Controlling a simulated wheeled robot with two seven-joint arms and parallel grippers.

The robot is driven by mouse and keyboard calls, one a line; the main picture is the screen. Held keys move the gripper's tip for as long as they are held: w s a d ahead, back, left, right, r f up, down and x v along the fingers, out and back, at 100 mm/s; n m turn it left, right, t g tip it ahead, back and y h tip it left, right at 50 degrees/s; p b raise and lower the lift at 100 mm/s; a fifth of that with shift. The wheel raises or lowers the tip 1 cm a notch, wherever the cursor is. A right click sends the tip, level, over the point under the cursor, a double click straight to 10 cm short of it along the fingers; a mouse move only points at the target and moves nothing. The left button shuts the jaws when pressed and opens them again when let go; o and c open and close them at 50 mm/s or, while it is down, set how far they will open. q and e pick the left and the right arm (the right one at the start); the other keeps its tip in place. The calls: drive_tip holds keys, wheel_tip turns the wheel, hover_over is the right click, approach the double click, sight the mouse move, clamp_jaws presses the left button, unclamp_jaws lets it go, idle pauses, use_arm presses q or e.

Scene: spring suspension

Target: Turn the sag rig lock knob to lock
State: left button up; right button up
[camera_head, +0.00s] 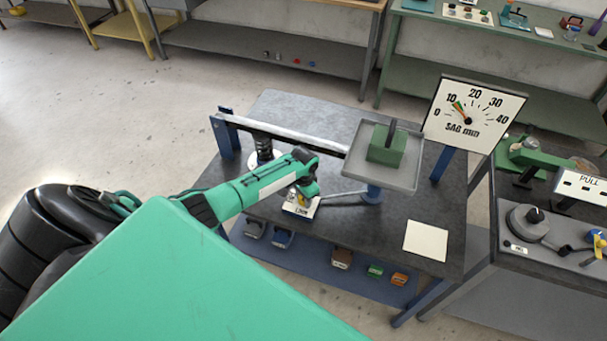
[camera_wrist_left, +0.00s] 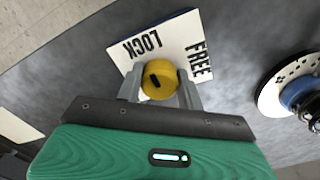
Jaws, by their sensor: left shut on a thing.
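The lock knob (camera_wrist_left: 158,82) is a yellow round knob with a dark pointer mark, on a white plate (camera_wrist_left: 190,38) lettered LOCK and FREE. In the left wrist view my left gripper (camera_wrist_left: 160,88) has its two grey fingers on either side of the knob, shut on it. The pointer mark tilts up toward the LOCK lettering. In the head view the left gripper (camera_head: 303,196) reaches down over the plate (camera_head: 299,209) on the rig table, and hides most of the knob. My right gripper is not in view.
The rig carries a beam (camera_head: 280,133), a tray (camera_head: 408,174) with a green weight (camera_head: 387,146), and a SAG mm dial (camera_head: 470,112) with its needle near 10. A blank white card (camera_head: 425,241) lies at the table's front right. Several small blocks sit on the blue shelf below.

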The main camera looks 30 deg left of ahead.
use_arm(q)
drive_tip(key=o, duration=1)
drive_tip(key=shift+r, duration=0.1)
wheel_tip(320, 180, up, 14)
drive_tip(key=b, duration=0.3)
